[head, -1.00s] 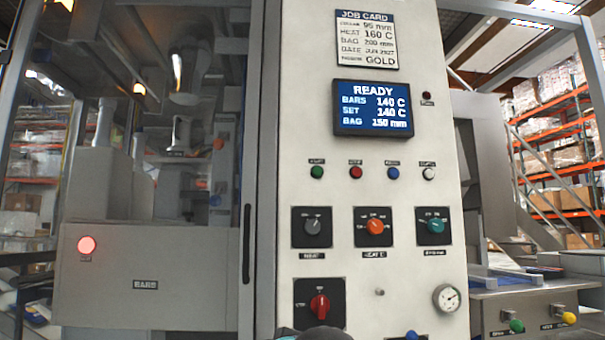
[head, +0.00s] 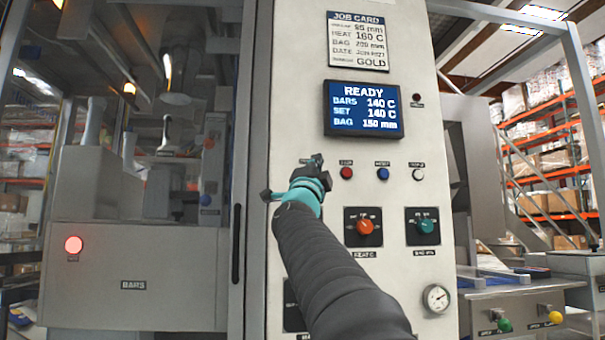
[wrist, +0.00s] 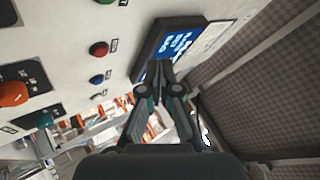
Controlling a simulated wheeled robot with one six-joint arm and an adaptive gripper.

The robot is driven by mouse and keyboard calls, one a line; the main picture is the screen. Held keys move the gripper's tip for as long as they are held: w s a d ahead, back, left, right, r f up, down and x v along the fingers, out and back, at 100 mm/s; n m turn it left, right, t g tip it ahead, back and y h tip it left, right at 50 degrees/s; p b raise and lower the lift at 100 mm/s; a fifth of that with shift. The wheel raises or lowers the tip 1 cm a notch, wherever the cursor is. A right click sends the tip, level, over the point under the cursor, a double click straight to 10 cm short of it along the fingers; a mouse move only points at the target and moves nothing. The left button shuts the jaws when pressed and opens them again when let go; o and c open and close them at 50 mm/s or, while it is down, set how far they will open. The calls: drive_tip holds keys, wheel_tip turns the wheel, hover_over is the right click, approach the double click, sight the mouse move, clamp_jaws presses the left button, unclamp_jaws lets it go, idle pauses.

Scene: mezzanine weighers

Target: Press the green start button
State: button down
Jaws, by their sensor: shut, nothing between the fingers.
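The green start button shows at the top edge of the wrist view (wrist: 106,2), on the pale control panel (head: 300,105). In the head view my gripper and arm hide it, along with the selector knob below its place. My gripper (head: 314,160) is raised in front of the button row, at the left end beside the red button (head: 346,173). Its fingers are shut and empty. In the wrist view the fingertips (wrist: 160,68) appear in front of the display (wrist: 165,50), off to the right of the button row. I cannot tell whether they touch the panel.
Blue (head: 383,174) and white (head: 418,175) buttons sit right of the red one. Orange (head: 365,227) and teal (head: 426,226) knobs are below. The screen (head: 364,109) reads READY, 140 C, 150 mm; the job card (head: 357,42) reads 160 C, 200 mm. A red lamp (head: 74,244) glows at left.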

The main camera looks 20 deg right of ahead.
idle(0.3)
drive_tip(key=w+d+p, duration=0.2)
drive_tip(key=w+p, duration=0.2)
drive_tip(key=w, duration=0.4)
drive_tip(key=shift+w+d, duration=0.2)
drive_tip(key=shift+w, duration=0.05)
drive_tip(key=shift+w+p, duration=0.1)
drive_tip(key=shift+p, duration=0.2)
idle(1.2)
drive_tip(key=shift+w+d, duration=0.15)
drive_tip(key=shift+w, duration=0.15)
drive_tip(key=shift+w+d, duration=0.1)
drive_tip(key=shift+w, duration=0.3)
idle(0.8)
drive_tip(key=shift+s, duration=0.1)
drive_tip(key=shift+s+a+b, duration=0.25)
drive_tip(key=shift+s+b, duration=0.2)
drive_tip(key=shift+s, duration=0.25)
